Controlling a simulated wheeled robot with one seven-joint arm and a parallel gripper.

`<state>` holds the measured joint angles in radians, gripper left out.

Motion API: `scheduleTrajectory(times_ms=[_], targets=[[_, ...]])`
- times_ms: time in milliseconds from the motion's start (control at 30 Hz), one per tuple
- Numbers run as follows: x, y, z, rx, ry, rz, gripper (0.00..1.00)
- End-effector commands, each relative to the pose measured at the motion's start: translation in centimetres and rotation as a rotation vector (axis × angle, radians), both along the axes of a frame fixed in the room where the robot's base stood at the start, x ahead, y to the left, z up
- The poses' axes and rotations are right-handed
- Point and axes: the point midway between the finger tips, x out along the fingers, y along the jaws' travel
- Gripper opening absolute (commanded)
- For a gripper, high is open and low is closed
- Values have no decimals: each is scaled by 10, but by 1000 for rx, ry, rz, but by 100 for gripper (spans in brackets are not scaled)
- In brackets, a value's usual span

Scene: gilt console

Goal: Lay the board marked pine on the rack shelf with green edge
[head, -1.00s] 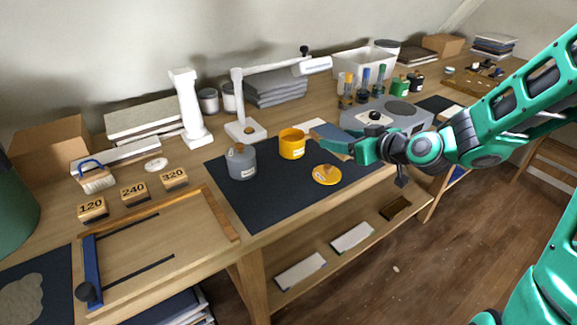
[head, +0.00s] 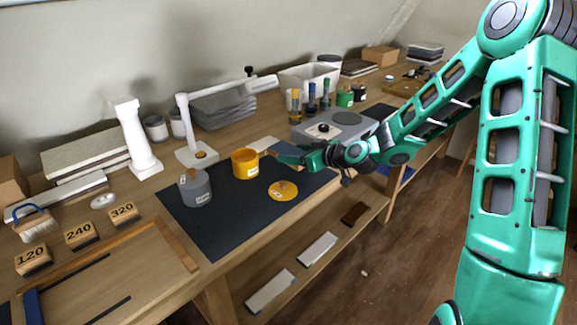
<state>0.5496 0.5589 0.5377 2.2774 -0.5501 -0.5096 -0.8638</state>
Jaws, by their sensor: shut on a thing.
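My gripper (head: 289,155) is in the head view, low over the back right of the dark mat, right of the yellow pot. It is shut on a thin, flat slate-blue piece (head: 283,147), mostly hidden by the fingers. A pale flat piece (head: 263,144) shows just left of it; I cannot tell whether the two are joined. No pine marking is readable. I cannot make out a green-edged rack shelf.
The yellow pot (head: 245,162), its round lid (head: 283,191) and a grey pot (head: 195,188) stand on the dark mat (head: 232,222). A grey machine (head: 345,126) stands close behind my gripper. A white lamp (head: 197,153) rises at the back. Floor is open at right.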

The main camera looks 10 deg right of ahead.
Motion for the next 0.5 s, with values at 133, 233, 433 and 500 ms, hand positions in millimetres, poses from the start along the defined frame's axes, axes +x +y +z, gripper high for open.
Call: scheduleTrajectory(times_ms=[133,233,433,500], targets=[[3,-1,-7,2,2,-1,33],[2,-1,-19,4,4,-1,33],[2,-2,-38,2,2,-1,33],[2,-2,-40,2,0,-2,33]])
